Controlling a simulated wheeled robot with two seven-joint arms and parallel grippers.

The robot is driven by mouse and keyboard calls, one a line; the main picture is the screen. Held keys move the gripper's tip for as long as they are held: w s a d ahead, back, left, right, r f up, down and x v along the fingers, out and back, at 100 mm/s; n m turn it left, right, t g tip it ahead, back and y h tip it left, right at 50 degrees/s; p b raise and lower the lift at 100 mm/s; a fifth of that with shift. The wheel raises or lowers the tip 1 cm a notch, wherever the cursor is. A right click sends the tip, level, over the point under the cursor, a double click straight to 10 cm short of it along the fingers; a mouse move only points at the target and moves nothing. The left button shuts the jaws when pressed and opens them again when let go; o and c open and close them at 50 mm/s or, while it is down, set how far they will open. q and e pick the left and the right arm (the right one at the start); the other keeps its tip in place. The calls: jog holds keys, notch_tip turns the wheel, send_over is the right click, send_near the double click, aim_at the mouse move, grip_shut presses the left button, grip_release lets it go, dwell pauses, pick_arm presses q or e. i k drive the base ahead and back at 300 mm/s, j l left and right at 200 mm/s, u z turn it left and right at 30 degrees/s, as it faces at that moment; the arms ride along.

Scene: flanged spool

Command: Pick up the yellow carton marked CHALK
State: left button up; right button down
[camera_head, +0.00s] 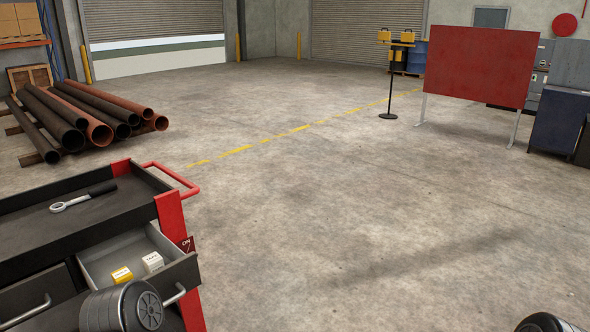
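A small yellow carton (122,275) sits in the open drawer (101,251) of a red and black tool cart at the lower left. The marking on it is too small to read. A white carton (153,262) stands close to its right in the same drawer. Part of my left arm shows at the bottom left, in front of the drawer's lower front. A small part of my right arm shows at the bottom right corner. Neither gripper's fingers are in the picture.
The cart top (70,215) carries a dark-handled wrench (83,197). A red handle (172,178) sticks out from the cart's right end. Pipes (85,115) lie stacked at the back left. A red panel (480,65) stands at the back right. The middle floor is clear.

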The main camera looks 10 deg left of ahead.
aim_at(123, 275)
jog(key=u, duration=1.25)
jog(key=i+l+u, duration=0.1)
jog(key=i, duration=0.25)
